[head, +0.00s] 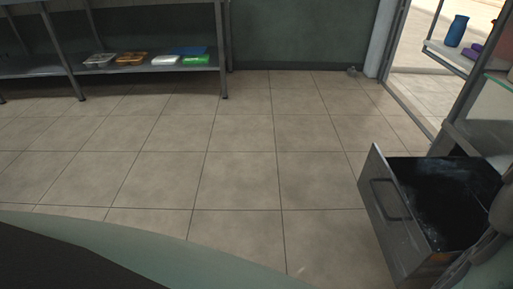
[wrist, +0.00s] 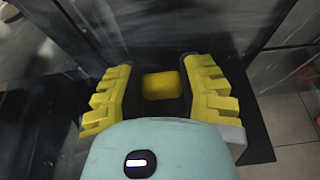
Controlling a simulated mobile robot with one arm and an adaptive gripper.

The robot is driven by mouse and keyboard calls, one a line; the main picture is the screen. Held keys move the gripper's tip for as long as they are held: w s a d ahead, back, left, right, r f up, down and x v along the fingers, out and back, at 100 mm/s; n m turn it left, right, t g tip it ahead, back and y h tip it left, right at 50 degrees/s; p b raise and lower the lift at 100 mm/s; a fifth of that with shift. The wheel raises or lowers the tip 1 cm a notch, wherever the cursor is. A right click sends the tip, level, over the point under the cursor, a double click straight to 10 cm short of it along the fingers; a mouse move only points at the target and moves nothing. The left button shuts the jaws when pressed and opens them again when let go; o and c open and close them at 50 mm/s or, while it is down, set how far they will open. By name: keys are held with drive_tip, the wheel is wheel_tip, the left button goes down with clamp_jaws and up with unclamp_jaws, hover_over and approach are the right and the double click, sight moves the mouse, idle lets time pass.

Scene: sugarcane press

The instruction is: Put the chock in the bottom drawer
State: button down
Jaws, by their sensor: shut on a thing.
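The open drawer (head: 391,219) stands out from a unit at the right of the head view. It has a grey metal front with a handle, and its dark inside shows no object in the visible part. In the wrist view, my gripper (wrist: 160,84) has yellow ridged fingers closed on a small yellow block, which I take for the chock (wrist: 160,86). The fingers hide its sides. Dark, smeared surfaces lie behind and below the fingers; I cannot tell whether the chock touches any of them. The gripper's fingers do not show in the head view.
A metal shelf (head: 130,69) with several food trays stands at the back left. A blue bottle (head: 456,31) and a purple item (head: 473,51) sit on a shelf at the upper right. The tiled floor (head: 240,178) between is clear.

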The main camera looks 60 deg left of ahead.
wheel_tip(320, 180, down, 3)
drive_tip(key=shift+r+b, duration=0.15)
drive_tip(key=shift+b, duration=0.6)
drive_tip(key=shift+s+r, duration=0.1)
drive_tip(key=c, duration=0.9)
unclamp_jaws()
drive_tip(key=shift+c, duration=0.2)
drive_tip(key=o, duration=0.4)
drive_tip(key=shift+c, duration=0.2)
